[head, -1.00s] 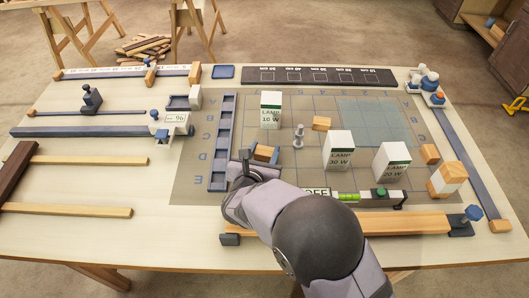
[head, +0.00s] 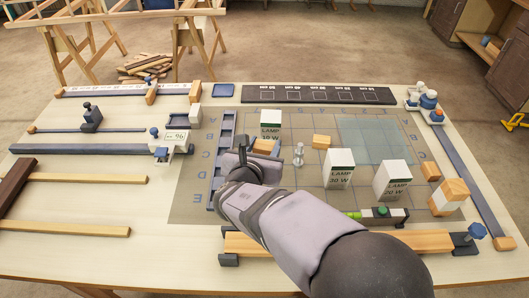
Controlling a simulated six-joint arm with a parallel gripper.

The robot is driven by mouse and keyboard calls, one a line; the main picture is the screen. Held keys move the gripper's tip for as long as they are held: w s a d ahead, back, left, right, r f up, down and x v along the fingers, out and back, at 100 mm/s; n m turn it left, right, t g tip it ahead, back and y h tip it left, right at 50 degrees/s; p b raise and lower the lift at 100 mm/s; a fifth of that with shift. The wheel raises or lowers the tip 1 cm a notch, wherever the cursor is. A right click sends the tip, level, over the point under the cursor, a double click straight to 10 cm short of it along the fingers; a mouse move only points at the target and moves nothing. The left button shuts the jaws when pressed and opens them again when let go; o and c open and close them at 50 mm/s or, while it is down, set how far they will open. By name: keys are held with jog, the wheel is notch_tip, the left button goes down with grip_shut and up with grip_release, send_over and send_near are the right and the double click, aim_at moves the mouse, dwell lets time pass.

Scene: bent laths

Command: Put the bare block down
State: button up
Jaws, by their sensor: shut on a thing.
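My gripper (head: 246,148) is over the left part of the grey gridded mat (head: 190,207), near the dark slotted rack (head: 222,128). It is shut on a bare wooden block (head: 264,146), whose orange-brown face shows to the right of the fingers. The block overlaps the lower front of the white LAMP 10 W box (head: 271,125) in the head view. I cannot tell whether the block touches the mat or that box. My wrist hides part of the block and the mat's front left. Another bare wooden block (head: 321,141) lies on the mat, right of the LAMP 10 W box.
A grey metal peg-like piece (head: 298,154) stands just right of the gripper. The LAMP 30 W (head: 339,168) and LAMP 20 W (head: 393,180) boxes stand further right. A green-marked level (head: 381,214) lies in front. A pale blue-green area (head: 375,138) on the mat is clear.

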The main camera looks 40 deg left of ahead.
jog(key=w+a+r+n+y+b, duration=0.15)
jog(key=w+a, duration=0.25)
jog(key=w, duration=0.8)
jog(key=n+g+y+b, duration=0.1)
jog(key=n+g+y, duration=0.3)
jog(key=n+g, duration=0.2)
send_over(361, 131)
jog(key=shift+f, duration=5)
jog(key=shift+f, duration=0.15)
jog(key=o, duration=1)
